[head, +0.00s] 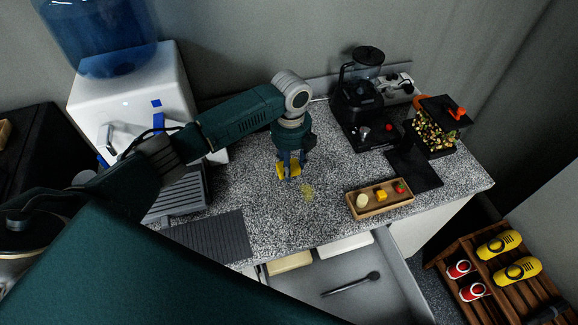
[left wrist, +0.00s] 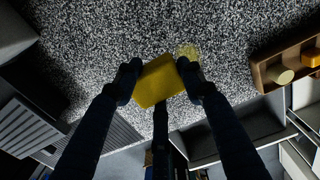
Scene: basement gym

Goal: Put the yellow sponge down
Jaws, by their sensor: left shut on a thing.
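The yellow sponge (head: 289,169) is between the fingers of my left gripper (head: 290,166), over the speckled grey counter (head: 262,215). In the left wrist view the sponge (left wrist: 158,81) sits between both dark fingertips (left wrist: 160,80), which press on its sides. I cannot tell whether the sponge touches the counter. A yellow smear (head: 307,191) marks the counter just right of and in front of the sponge; it also shows in the left wrist view (left wrist: 188,51). My right gripper is not in view.
A wooden tray (head: 362,212) with small food pieces stands to the right. Behind it are a black blender (head: 364,85) and a dark mat (head: 413,170). A ridged grey mat (head: 210,238) lies at the front left. An open drawer (head: 345,275) juts out below.

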